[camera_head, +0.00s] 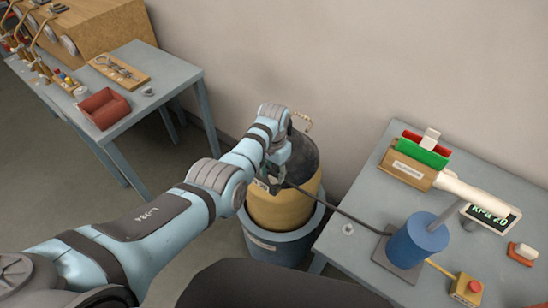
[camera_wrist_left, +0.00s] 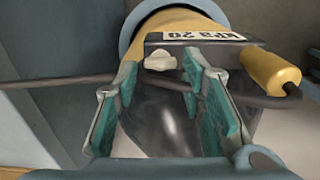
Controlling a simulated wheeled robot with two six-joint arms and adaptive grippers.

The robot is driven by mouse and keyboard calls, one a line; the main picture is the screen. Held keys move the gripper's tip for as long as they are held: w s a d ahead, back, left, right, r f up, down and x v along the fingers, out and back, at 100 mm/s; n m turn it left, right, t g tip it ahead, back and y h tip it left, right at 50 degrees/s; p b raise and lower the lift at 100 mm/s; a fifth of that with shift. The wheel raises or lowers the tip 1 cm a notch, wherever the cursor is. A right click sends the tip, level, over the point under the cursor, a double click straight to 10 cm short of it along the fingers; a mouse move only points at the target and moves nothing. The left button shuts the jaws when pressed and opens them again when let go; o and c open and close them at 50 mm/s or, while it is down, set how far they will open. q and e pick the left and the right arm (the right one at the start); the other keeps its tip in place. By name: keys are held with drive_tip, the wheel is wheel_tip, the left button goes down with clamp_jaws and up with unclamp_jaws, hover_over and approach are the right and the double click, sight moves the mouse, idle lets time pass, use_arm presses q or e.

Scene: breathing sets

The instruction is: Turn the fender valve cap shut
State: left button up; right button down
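The fender (camera_head: 275,212) is a yellow cylinder with a dark upper part, standing in a blue-grey tub (camera_head: 262,243). My left gripper (camera_head: 273,180) is at its upper side. In the left wrist view, the open fingers (camera_wrist_left: 163,80) with teal pads point at a small pale knob (camera_wrist_left: 160,60), which looks like the valve cap. The knob shows between the fingertips, with a gap to each pad; how far it lies beyond them I cannot tell. A label reading kPa 20 (camera_wrist_left: 205,36) is just past it, upside down. The head view hides the knob behind my gripper. My right gripper is not in view.
A dark hose (camera_head: 335,210) runs from the fender towards a blue cylinder (camera_head: 415,243) on the right table. That table also holds a green-and-red piece (camera_head: 424,150), a kPa 20 display (camera_head: 490,215) and a red-button box (camera_head: 467,289). A red bin (camera_head: 103,108) is on the left table.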

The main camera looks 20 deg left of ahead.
use_arm(q)
wheel_tip(320, 180, up, 10)
idle(0.5)
